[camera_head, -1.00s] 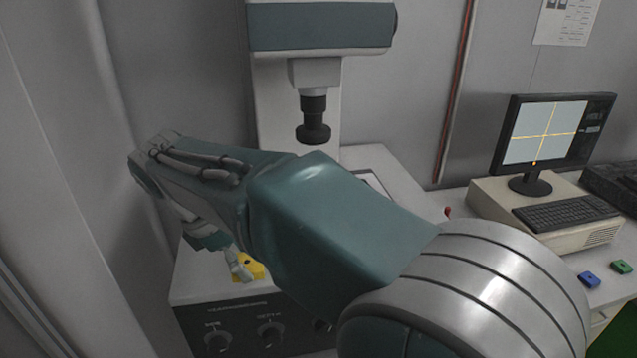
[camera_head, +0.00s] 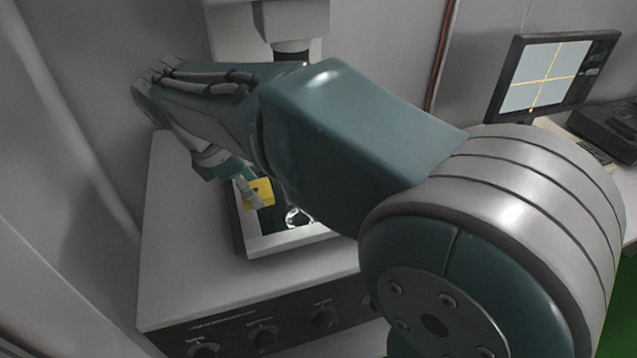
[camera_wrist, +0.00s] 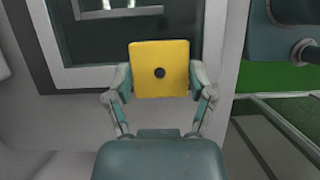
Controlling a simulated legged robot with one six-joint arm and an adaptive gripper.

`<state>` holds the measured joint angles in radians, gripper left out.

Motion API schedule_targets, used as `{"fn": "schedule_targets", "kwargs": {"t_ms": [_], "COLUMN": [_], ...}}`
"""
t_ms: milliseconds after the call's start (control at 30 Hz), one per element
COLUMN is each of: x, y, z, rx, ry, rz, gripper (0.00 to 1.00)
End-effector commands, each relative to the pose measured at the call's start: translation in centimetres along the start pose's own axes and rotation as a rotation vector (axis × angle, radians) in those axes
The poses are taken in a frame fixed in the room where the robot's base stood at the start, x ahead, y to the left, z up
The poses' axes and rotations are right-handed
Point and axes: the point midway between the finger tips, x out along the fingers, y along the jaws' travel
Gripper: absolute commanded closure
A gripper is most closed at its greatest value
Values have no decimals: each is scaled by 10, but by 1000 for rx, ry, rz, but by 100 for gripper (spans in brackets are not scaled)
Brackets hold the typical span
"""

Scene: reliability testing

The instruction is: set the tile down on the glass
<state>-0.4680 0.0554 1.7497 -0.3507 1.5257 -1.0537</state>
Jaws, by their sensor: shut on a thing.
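My gripper (camera_wrist: 160,88) is shut on the yellow tile (camera_wrist: 158,56), a square plate with a dark hole in its middle. The fingers hold it by its two sides. In the head view the tile (camera_head: 262,192) shows at the left part of the framed dark glass (camera_head: 290,217); whether it touches the glass cannot be told. In the wrist view part of the glass (camera_wrist: 92,22) and its light frame lie beyond the tile. My arm hides the right part of the glass in the head view.
The glass's light frame (camera_head: 288,240) sits on a grey machine (camera_head: 185,265) with knobs on its front. A dark lens (camera_head: 292,48) hangs above, behind my arm. A monitor (camera_head: 550,75) stands on the right. The machine top left of the frame is clear.

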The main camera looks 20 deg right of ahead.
Motion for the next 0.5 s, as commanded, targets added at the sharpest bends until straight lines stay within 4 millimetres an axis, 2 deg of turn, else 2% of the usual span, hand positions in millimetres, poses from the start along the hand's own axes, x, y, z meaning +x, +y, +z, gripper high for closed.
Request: {"fn": "schedule_targets", "kwargs": {"t_ms": [33,300,500], "x": [4,29,42], "y": [0,0,0], "z": [12,70,101], "rx": [7,8,5], "ry": [0,0,0], "rz": [-2,-1,-1], "gripper": [77,77,77]}}
